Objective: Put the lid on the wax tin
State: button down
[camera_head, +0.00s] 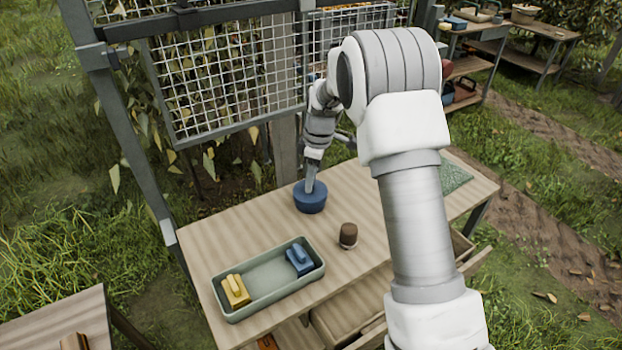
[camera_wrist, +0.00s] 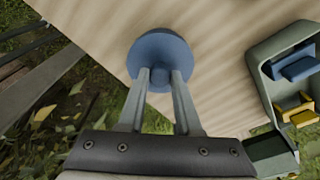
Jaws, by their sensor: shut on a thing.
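The blue round lid (camera_wrist: 160,46) has a small knob, which sits between the two fingers of my gripper (camera_wrist: 160,78) in the wrist view. My gripper (camera_head: 311,182) is shut on this knob and points down from above. In the head view the blue wax tin (camera_head: 311,204) stands upright on the wooden table, directly under my fingers. The lid is at the tin's top, and the two read as one blue shape. I cannot tell whether the lid is fully seated. In the wrist view the lid hides the tin.
A green-grey tray (camera_head: 273,308) holds a yellow block-like item (camera_head: 236,290) and a blue one (camera_head: 300,259). A small brown pot (camera_head: 348,235) stands right of the tin. A green mat (camera_head: 456,177) lies at the table's right. A wire mesh panel (camera_head: 225,75) stands behind.

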aim_at(315, 187)
jog(key=shift+f+b, duration=0.45)
jog(key=shift+f, duration=0.15)
dwell(0.7)
jog(key=c, duration=0.9)
grip_release()
jog(key=shift+r, duration=0.1)
jog(key=r+p, duration=0.2)
jog(key=r, duration=0.1)
jog(key=r+p, duration=0.2)
jog(key=r, duration=0.2)
jog(key=d+r+p, duration=0.1)
jog(key=r+p, duration=0.1)
jog(key=r, duration=0.1)
jog(key=shift+s+d+r+p, duration=0.1)
jog(key=shift+s+r+p, duration=0.1)
jog(key=shift+r+p, duration=0.15)
